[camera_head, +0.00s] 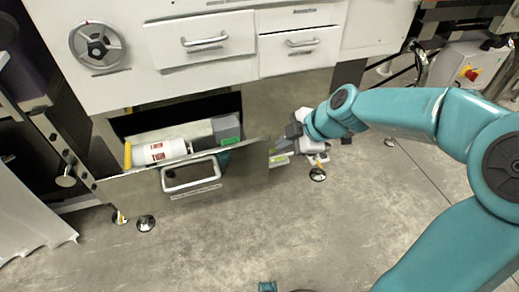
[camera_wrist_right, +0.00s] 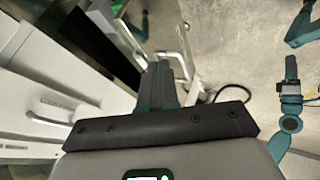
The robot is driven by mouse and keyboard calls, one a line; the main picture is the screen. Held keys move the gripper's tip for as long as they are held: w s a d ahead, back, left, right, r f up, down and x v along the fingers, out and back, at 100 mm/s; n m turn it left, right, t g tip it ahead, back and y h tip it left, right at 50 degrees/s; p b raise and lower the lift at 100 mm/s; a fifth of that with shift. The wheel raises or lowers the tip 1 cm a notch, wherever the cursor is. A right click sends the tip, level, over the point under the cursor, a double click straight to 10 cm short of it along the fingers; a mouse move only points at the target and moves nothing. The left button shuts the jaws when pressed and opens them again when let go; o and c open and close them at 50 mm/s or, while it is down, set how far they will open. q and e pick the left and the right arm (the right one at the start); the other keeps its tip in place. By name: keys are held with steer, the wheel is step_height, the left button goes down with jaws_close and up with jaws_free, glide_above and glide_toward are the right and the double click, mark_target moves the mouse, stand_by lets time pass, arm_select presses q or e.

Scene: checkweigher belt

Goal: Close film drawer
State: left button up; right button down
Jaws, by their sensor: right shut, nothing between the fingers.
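The film drawer (camera_head: 225,176) is pulled open at the bottom left of the cabinet in the head view. Its front carries a bar handle (camera_head: 190,187), which also shows beyond the fingers in the wrist view (camera_wrist_right: 186,45). A white roll (camera_head: 160,152) with red marks and a grey block (camera_head: 226,127) lie inside the drawer. My right gripper (camera_head: 281,146) is at the right end of the drawer front, its fingers shut and empty; it also shows in the right wrist view (camera_wrist_right: 158,82). I cannot tell whether it touches the drawer.
Shut drawers with bar handles (camera_head: 205,41) and a round handwheel (camera_head: 99,46) are on the white cabinet above. Levelling feet (camera_head: 146,223) stand on the floor. A machine with a red knob (camera_head: 470,74) is at the right. The floor in front is clear.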

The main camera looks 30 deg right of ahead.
steer(key=b, duration=0.2)
glide_toward(252, 148)
step_height(252, 148, down, 5)
steer(key=a, duration=0.3)
arm_select(q)
steer(key=shift+d+f+p, duration=0.1)
steer(key=shift+f+p, duration=0.35)
steer(key=shift+p, duration=0.25)
arm_select(e)
steer(key=shift+w+d+r, duration=0.25)
steer(key=shift+w+d, duration=0.15)
steer(key=shift+w, duration=0.25)
steer(key=shift+w+d+r, duration=0.3)
steer(key=shift+w+d, duration=0.1)
steer(key=shift+w, duration=0.25)
arm_select(q)
steer(key=shift+w, duration=0.1)
arm_select(e)
steer(key=shift+w, duration=0.1)
